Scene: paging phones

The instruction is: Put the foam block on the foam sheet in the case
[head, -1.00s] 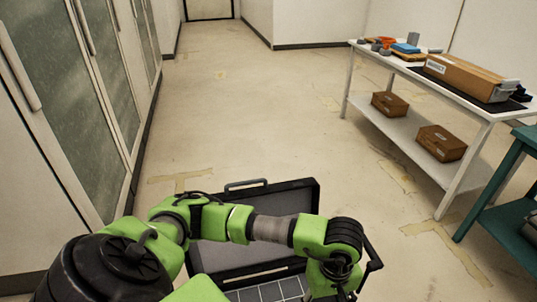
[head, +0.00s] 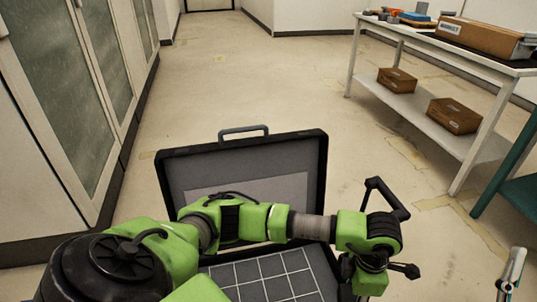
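An open black case (head: 317,190) stands in the lower middle of the head view, its lid raised at the back with a handle on top. A dark grey foam sheet (head: 275,268) marked with a pale grid lies in its base. My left arm crosses in front of the case and hides part of it. I cannot make out the foam block.
A white table (head: 440,42) at the upper right holds a long cardboard box (head: 478,36), a blue item (head: 415,18) and small things. Two brown boxes sit on its lower shelf. A teal table (head: 520,185) is at the right edge. Cabinets line the left. Middle floor is clear.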

